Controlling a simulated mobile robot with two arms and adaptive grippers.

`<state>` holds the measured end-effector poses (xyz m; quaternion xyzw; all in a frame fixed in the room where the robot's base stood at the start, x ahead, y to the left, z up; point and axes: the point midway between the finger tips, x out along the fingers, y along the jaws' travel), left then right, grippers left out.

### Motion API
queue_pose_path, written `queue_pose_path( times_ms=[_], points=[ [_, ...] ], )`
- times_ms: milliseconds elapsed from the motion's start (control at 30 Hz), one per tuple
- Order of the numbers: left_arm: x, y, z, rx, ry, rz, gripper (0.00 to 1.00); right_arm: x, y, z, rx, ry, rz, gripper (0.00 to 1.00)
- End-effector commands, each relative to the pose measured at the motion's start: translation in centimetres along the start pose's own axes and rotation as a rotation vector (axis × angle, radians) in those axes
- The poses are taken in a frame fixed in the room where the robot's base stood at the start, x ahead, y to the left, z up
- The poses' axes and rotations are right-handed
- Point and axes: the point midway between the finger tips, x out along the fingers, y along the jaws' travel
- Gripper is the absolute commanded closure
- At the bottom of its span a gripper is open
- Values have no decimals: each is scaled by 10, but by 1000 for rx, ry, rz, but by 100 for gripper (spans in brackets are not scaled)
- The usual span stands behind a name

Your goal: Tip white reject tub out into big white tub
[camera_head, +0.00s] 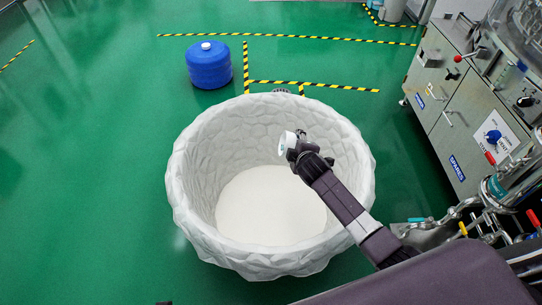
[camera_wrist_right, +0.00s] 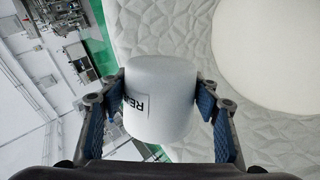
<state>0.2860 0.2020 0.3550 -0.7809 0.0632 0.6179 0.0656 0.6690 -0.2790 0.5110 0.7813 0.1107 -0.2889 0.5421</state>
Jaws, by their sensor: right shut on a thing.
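The big white tub (camera_head: 190,180) stands on the green floor in the middle of the head view, with a quilted wall and a smooth pale bottom. It also shows at the right of the right wrist view (camera_wrist_right: 210,30). My right gripper (camera_head: 291,146) reaches over the tub from the lower right. In the wrist view its blue-padded fingers are shut on the small white reject tub (camera_wrist_right: 162,95), which bears partly hidden black lettering. In the head view the reject tub (camera_head: 285,142) shows only as a small white shape over the opening. Its mouth and contents are hidden. My left gripper is not in view.
A blue drum (camera_head: 209,66) with a white cap stands behind the big tub. A steel washer machine (camera_head: 465,110) with valves and handles stands at the right. Yellow-black tape (camera_head: 315,86) marks the floor. Open green floor lies to the left.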

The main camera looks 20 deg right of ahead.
Motion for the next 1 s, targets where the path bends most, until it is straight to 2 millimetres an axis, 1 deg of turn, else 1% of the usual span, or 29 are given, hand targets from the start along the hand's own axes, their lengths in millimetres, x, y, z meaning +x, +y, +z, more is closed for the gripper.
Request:
queue_pose_path(
  times_ms=[300,867,1000],
  points=[
    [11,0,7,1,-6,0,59,-1,1,-7,-35,-24,1,68],
    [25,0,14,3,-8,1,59,-2,3,-16,-96,-67,5,68],
    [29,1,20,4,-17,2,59,-3,3,-17,-112,-79,6,68]
  ],
)
